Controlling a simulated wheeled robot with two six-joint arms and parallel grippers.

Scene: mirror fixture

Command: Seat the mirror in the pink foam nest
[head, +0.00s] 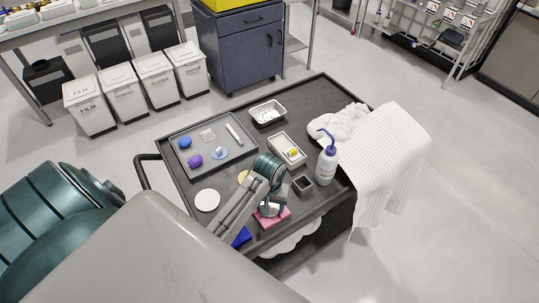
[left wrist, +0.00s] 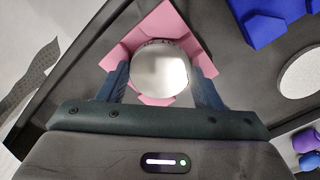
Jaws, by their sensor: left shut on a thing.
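The round silver mirror (left wrist: 160,72) is between the two fingers of my left gripper (left wrist: 160,85) in the left wrist view, and the gripper is shut on it. The pink foam nest (left wrist: 187,22) shows around and beneath the mirror. In the head view the left gripper (head: 268,208) is over the pink nest (head: 281,218), near the cart's front edge, and the arm partly hides both. I cannot tell whether the mirror touches the nest or hangs just above it. My right gripper is not in view.
A blue block (head: 241,237) and a white disc (head: 207,200) lie left of the nest. A small black box (head: 302,184) and a wash bottle (head: 327,163) stand to its right. A grey tray (head: 240,158) with small items lies further back. A white towel (head: 385,150) drapes over the right edge.

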